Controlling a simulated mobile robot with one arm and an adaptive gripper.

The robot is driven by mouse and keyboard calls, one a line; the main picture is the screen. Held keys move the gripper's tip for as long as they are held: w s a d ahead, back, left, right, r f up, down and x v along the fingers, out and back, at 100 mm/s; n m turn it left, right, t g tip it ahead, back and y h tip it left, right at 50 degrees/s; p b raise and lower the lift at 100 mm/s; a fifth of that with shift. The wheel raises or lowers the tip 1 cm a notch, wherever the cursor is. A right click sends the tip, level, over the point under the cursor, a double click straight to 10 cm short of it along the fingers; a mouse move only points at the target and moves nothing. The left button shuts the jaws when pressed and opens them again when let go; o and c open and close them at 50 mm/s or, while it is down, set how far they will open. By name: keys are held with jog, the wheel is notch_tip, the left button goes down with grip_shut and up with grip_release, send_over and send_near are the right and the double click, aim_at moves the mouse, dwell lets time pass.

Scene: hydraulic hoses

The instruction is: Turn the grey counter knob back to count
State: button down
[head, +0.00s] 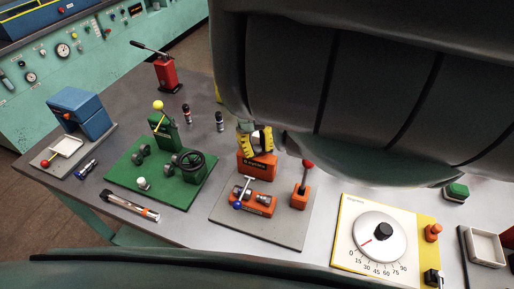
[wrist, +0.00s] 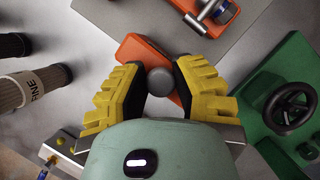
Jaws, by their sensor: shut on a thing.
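The grey counter knob (wrist: 160,80) is a small round grey knob on an orange block (wrist: 140,52). In the wrist view it sits between the two yellow ribbed fingers of my gripper (wrist: 160,84), which are shut on it from both sides. In the head view my gripper (head: 256,140) is just above the orange block (head: 257,167), which bears dark lettering. The knob cannot be made out clearly there, and any marks for its setting do not show.
A red-knobbed lever (head: 307,165) stands close right of the block. An orange clamp with a blue-ended handle (head: 254,201) lies in front. A green plate (head: 150,185) with a handwheel (head: 190,161) is to the left. A dial timer (head: 379,235) is at right.

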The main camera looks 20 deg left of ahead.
dwell(0.3)
jog(key=c, duration=0.7)
grip_release()
jog(key=shift+c, duration=0.2)
jog(key=v, duration=1.2)
